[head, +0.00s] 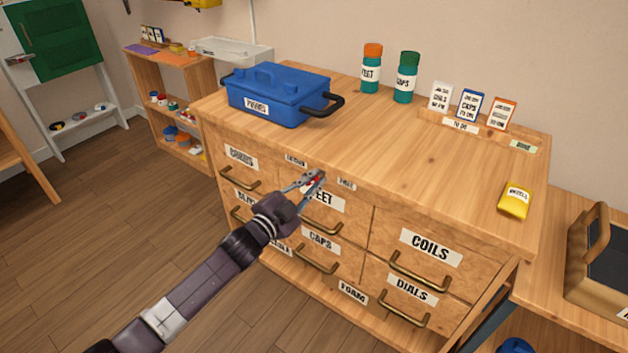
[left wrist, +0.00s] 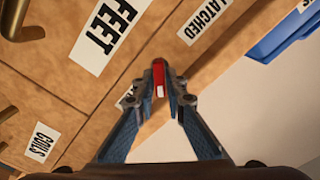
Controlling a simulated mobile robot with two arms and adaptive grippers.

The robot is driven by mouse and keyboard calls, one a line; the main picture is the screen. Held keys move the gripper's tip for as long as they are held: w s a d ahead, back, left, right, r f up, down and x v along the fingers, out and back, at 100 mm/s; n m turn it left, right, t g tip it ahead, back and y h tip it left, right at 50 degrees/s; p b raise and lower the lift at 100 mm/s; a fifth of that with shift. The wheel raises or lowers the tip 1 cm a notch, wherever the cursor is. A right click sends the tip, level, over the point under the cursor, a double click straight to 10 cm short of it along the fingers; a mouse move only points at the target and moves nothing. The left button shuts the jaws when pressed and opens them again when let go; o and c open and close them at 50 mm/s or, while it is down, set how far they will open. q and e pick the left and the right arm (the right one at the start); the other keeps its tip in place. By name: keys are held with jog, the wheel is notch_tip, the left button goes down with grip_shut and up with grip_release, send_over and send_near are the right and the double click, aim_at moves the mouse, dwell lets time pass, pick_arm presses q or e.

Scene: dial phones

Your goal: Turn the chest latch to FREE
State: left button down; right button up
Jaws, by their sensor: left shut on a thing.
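The chest (head: 385,215) is a wooden drawer unit with the latch on its upper front. The red latch (left wrist: 159,78) has a white mark and sits between my left fingertips; it also shows as a small red bit in the head view (head: 319,181). My left gripper (head: 313,179) is shut on it, and its fingers also show in the left wrist view (left wrist: 160,85). The LATCHED label (head: 295,161) is left of the latch and the FREE label (head: 346,184) is right of it. Which label the latch points to is hard to tell. My right gripper is out of view.
A blue toolbox (head: 277,95), two jars (head: 371,75) and several cards (head: 470,105) stand on the chest top. A yellow packet (head: 515,200) lies at its right. Brass drawer handles (head: 322,229) stick out below the latch.

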pick_arm(q)
jog(key=c, duration=2.3)
grip_release()
jog(key=shift+f, duration=0.15)
jog(key=shift+s+a, duration=0.1)
jog(key=v, duration=1.1)
jog(key=shift+s+a, duration=0.2)
jog(key=shift+s, duration=0.15)
